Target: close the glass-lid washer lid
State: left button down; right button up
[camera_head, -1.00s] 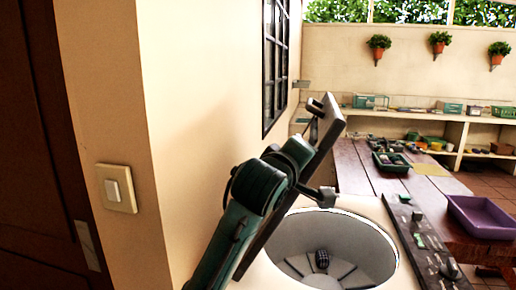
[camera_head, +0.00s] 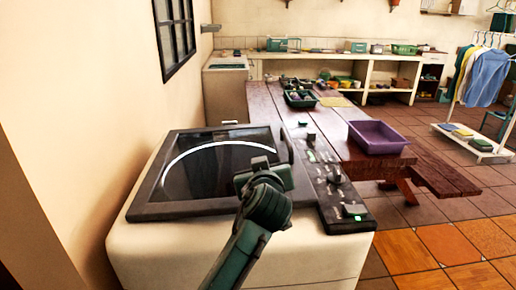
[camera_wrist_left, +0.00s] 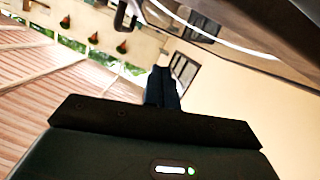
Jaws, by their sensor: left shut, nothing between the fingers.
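The washer (camera_head: 230,255) is a white top-loader with a dark-framed glass lid (camera_head: 205,165). In the head view the lid lies down flat over the tub opening, and I see no clear gap at its near edge. Part of the lid's right side is hidden by my left arm. The lid's dark frame and a curved white line also show at the top of the left wrist view (camera_wrist_left: 255,22). My left gripper (camera_wrist_left: 161,80) is shut and empty, close to the lid. Its fingertips are hard to make out in the head view. My right gripper is not in view.
The control panel (camera_head: 335,185) with knobs and a green light runs along the washer's right side. A wooden table (camera_head: 270,105) holds a purple basin (camera_head: 378,137) and green trays (camera_head: 300,98). A wall is at the left. Tiled floor (camera_head: 440,245) is open at the right.

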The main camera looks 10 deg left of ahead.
pick_arm(q)
jog(key=f, duration=0.3)
jog(key=shift+w+d+f+m+y, duration=0.1)
jog(key=shift+d+m+y, duration=0.2)
jog(key=shift+d+m, duration=0.1)
jog(key=shift+f+b, duration=0.3)
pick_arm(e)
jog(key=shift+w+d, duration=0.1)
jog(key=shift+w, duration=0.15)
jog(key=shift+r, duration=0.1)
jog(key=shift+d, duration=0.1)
